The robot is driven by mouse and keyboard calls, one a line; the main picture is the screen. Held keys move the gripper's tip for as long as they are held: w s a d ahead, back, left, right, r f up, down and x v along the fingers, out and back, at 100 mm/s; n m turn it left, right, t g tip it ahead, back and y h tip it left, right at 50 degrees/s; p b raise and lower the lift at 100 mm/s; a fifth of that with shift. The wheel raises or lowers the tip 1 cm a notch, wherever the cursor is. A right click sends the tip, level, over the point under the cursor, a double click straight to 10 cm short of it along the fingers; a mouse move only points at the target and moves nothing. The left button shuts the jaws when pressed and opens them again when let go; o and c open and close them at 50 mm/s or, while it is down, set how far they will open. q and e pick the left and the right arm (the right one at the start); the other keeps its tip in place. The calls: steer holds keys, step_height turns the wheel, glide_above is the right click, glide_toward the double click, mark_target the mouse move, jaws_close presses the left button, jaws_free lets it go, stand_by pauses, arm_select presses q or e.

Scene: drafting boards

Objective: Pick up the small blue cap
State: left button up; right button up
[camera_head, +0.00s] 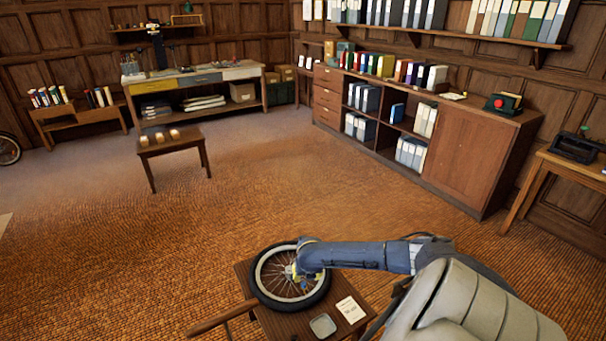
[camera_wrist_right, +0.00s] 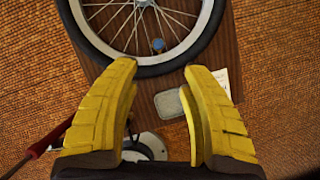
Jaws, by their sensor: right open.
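The small blue cap (camera_wrist_right: 158,45) shows in the right wrist view, among the spokes just inside the rim of a wheel (camera_wrist_right: 145,63). In the head view the wheel (camera_head: 259,283) lies flat on a small wooden stand, and I cannot make out the cap there. My right gripper (camera_wrist_right: 160,69) has its yellow fingers spread wide, with nothing held between them. The cap appears beyond the fingertips, roughly centred between them, and apart from both. In the head view my right gripper (camera_head: 292,272) is over the wheel, partly hidden by its own arm. My left gripper is not in view.
A grey shallow dish (camera_head: 322,325) and a white card (camera_head: 351,310) lie on the stand (camera_head: 290,325) beside the wheel. A red-handled item (camera_wrist_right: 52,142) shows at lower left in the wrist view. Open carpet surrounds the stand; a cabinet (camera_head: 470,150) stands behind.

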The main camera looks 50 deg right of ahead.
glide_above(304, 283)
steer(key=s+a, duration=0.1)
steer(key=s, duration=0.1)
step_height(304, 283, down, 6)
steer(key=shift+a+x, duration=0.15)
steer(key=shift+x, duration=1.5)
steer(key=shift+a+x, duration=0.2)
steer(key=shift+x, duration=1.5)
steer(key=shift+w, duration=0.1)
steer(key=shift+c, duration=0.4)
jaws_close()
